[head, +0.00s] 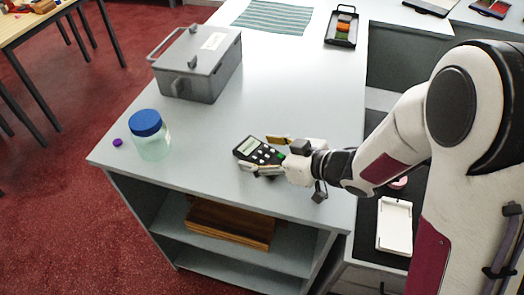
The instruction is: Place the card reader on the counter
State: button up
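The card reader (259,151), black with a pale screen, grey keys and a green key, shows in the head view over the front part of the grey counter (215,145). My gripper (270,156) reaches in from the right, with one finger along each long side of the reader. It looks shut on the reader, whose near end is partly hidden by the gripper. The reader is low over the counter top; whether its underside touches the surface cannot be told.
A blue-lidded jar (151,136) and a small purple object (117,142) stand at left. A grey metal box (199,64) is behind, with a striped cloth (275,16) and a black tray (342,27) farther back. A white holder (395,225) lies lower right. The counter's middle is clear.

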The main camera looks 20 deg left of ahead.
jog(key=shift+r, duration=0.1)
jog(key=shift+s+d+r, duration=0.15)
jog(key=shift+d+r, duration=0.1)
jog(key=shift+d, duration=0.1)
jog(key=shift+v, duration=5.6)
